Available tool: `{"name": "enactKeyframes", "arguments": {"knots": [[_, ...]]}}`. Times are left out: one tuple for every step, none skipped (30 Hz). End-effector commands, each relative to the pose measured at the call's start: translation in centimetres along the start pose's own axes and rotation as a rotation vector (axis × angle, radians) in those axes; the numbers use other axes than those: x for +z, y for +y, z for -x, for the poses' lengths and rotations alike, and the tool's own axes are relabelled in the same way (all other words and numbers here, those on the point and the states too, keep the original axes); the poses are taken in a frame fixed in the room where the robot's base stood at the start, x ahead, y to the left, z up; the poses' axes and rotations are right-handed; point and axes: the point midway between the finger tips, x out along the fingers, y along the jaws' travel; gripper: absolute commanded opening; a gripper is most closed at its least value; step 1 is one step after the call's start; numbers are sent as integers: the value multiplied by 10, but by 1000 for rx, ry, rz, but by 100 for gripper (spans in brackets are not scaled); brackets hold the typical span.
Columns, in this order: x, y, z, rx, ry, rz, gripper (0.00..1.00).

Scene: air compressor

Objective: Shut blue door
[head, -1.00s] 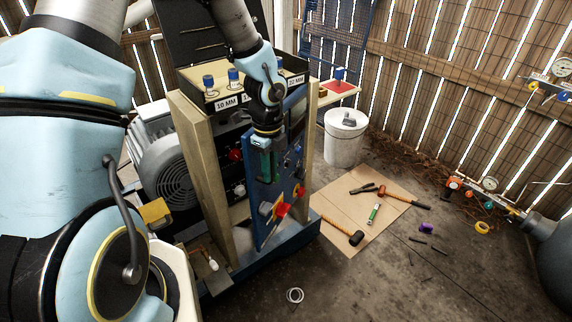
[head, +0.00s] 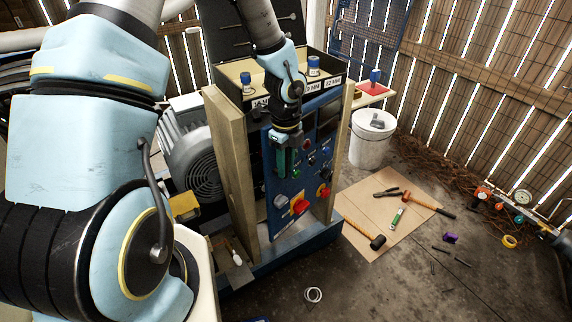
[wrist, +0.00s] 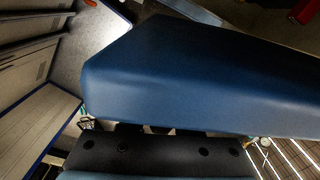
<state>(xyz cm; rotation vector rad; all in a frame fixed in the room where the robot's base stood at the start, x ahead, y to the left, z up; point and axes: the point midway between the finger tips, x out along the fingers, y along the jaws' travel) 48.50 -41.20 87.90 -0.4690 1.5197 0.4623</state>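The blue door (head: 308,180) is the control panel on the front of the compressor cabinet, with knobs, buttons and red-yellow switches on it. It stands slightly ajar, with a dark gap between its left edge and the left wooden post (head: 232,160). My gripper (head: 287,165) points down at the left part of the door's front, seemingly touching or very close to it. In the wrist view a large blue surface (wrist: 200,85), apparently the door, fills the middle. The fingertips are hard to make out, so their opening is unclear.
A grey motor (head: 195,160) stands left of the cabinet. A cardboard sheet (head: 365,210) with a hammer (head: 378,242) and other tools lies at right. A white bucket (head: 370,145) stands behind it.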

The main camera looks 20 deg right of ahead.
Motion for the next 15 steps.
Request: {"name": "enactKeyframes", "arguments": {"knots": [[0, 0, 0, 1, 0, 0, 38], [0, 0, 0, 1, 0, -1, 41], [0, 0, 0, 1, 0, -1, 46], [0, 0, 0, 1, 0, -1, 49], [0, 0, 0, 1, 0, -1, 50], [0, 0, 0, 1, 0, -1, 50], [0, 0, 0, 1, 0, -2, 50], [0, 0, 0, 1, 0, -2, 50], [0, 0, 0, 1, 0, -2, 50], [0, 0, 0, 1, 0, -2, 50], [0, 0, 0, 1, -1, -2, 50], [0, 0, 1, 1, -1, -2, 50], [0, 0, 2, 1, -1, -1, 50], [0, 0, 4, 0, -1, -1, 50], [1, 0, 8, 0, -1, 0, 50]]}}
